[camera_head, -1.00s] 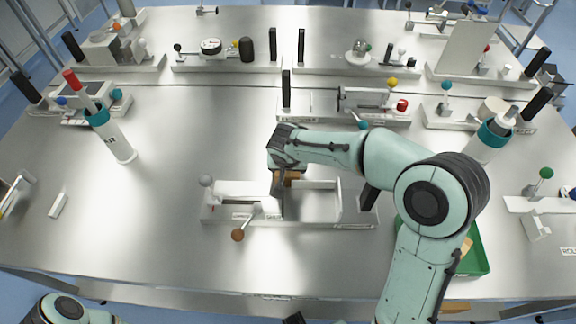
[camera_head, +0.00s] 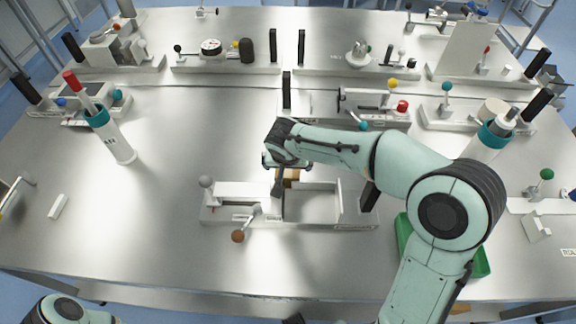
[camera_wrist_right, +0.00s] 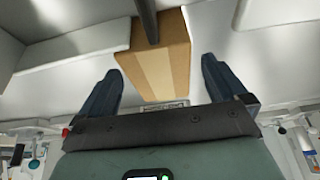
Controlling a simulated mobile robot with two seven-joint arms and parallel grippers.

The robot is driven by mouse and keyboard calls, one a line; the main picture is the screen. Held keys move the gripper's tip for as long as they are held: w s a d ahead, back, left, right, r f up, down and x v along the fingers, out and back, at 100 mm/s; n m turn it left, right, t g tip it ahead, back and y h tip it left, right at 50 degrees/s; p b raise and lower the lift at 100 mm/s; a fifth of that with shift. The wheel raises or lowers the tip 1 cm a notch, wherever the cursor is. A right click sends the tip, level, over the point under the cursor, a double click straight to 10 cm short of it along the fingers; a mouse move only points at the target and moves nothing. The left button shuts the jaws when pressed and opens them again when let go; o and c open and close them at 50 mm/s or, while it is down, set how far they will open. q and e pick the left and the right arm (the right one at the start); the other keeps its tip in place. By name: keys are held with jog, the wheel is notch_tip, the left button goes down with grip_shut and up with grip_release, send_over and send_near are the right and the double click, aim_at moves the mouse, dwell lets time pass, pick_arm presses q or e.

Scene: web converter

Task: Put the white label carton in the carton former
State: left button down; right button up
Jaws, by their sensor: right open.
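A brown carton (camera_head: 291,176) with a lighter tan strip shows at the back of a white fixture (camera_head: 333,221) with an open compartment, which looks like the carton former. No white label shows on the carton's visible faces. In the right wrist view the carton (camera_wrist_right: 160,62) lies ahead of and between my fingers, with gaps to both. My right gripper (camera_wrist_right: 160,75) is open; in the head view my wrist partly hides it and the carton. I cannot tell whether the carton rests on the fixture or the table. My left gripper is not in view.
The fixture has a brown-knobbed lever (camera_head: 238,236) in front and a grey ball (camera_head: 206,181) at left. A green tray (camera_head: 404,240) is partly hidden under my right arm. Bottles and other fixtures line the sides and back. The table's left middle is mostly clear.

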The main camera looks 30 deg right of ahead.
jog(key=v, duration=0.8)
jog(key=shift+s+r, duration=0.1)
jog(key=shift+r, duration=0.3)
jog(key=w+d+r+g+y+p, duration=0.2)
jog(key=w+d+r+g+p, duration=0.15)
jog(key=r, duration=0.25)
jog(key=shift+g, duration=0.25)
jog(key=f, duration=0.2)
jog(key=f+b, duration=0.1)
jog(key=f, duration=0.1)
jog(key=a+f+b, duration=0.1)
jog(key=f, duration=0.2)
jog(key=shift+s, duration=0.1)
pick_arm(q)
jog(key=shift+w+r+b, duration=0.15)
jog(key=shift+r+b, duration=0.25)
pick_arm(e)
jog(key=shift+w+a+f, duration=0.1)
jog(key=shift+w+f, duration=0.05)
jog(key=shift+f, duration=1.3)
jog(key=shift+w+f, duration=0.15)
jog(key=shift+f, duration=1.25)
